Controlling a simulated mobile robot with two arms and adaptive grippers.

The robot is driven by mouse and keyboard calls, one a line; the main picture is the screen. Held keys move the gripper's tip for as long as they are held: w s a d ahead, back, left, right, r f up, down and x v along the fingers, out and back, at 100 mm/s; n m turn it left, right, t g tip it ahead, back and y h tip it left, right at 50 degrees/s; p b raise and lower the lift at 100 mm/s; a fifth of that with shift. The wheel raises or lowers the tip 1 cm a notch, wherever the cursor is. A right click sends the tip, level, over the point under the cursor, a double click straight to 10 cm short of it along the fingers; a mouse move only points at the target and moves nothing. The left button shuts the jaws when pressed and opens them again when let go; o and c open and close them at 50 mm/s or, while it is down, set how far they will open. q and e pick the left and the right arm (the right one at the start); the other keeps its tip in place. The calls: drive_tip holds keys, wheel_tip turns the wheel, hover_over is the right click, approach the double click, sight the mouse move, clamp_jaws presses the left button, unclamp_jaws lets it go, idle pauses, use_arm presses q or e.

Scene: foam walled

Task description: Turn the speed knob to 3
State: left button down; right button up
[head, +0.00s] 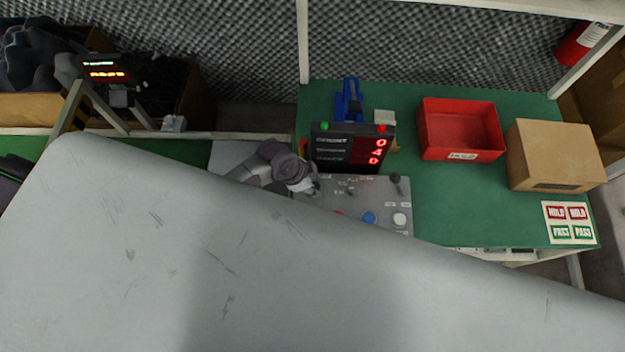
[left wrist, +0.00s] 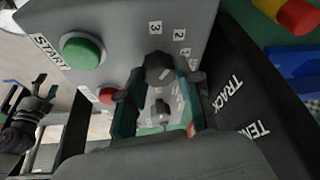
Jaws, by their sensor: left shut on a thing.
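The dark speed knob (left wrist: 158,70) is on a grey control panel (left wrist: 196,18), beside printed labels 3, 2 and another partly hidden one. My left gripper (left wrist: 160,96) has its two fingers on either side of the knob and is shut on it. I cannot tell clearly which number the knob points to. In the head view my left gripper (head: 311,186) is at the panel's left part and hides the knob. A display (head: 345,148) with red digits stands behind the panel. My right gripper is not in view.
A green START button (left wrist: 82,50) and a red button (left wrist: 107,95) are close to the left fingers. The panel also has a blue button (head: 369,218), a white button (head: 400,219) and a dark lever (head: 396,181). A red bin (head: 431,142) and cardboard box (head: 555,150) stand right.

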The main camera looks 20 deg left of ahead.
use_arm(q)
drive_tip(key=n+p, duration=0.1)
drive_tip(key=n, duration=0.1)
drive_tip(key=n+t+y+p, duration=0.1)
drive_tip(key=n+p, duration=0.1)
drive_tip(key=shift+s+d+r, duration=0.1)
drive_tip(key=shift+d+r, duration=0.05)
drive_tip(key=shift+r, duration=0.05)
drive_tip(key=shift+f+n+t+y+p, duration=0.15)
drive_tip(key=shift+n+t+y+p, duration=0.2)
drive_tip(key=shift+n+p, duration=0.65)
drive_tip(key=c, duration=0.8)
unclamp_jaws()
drive_tip(key=v, duration=1.2)
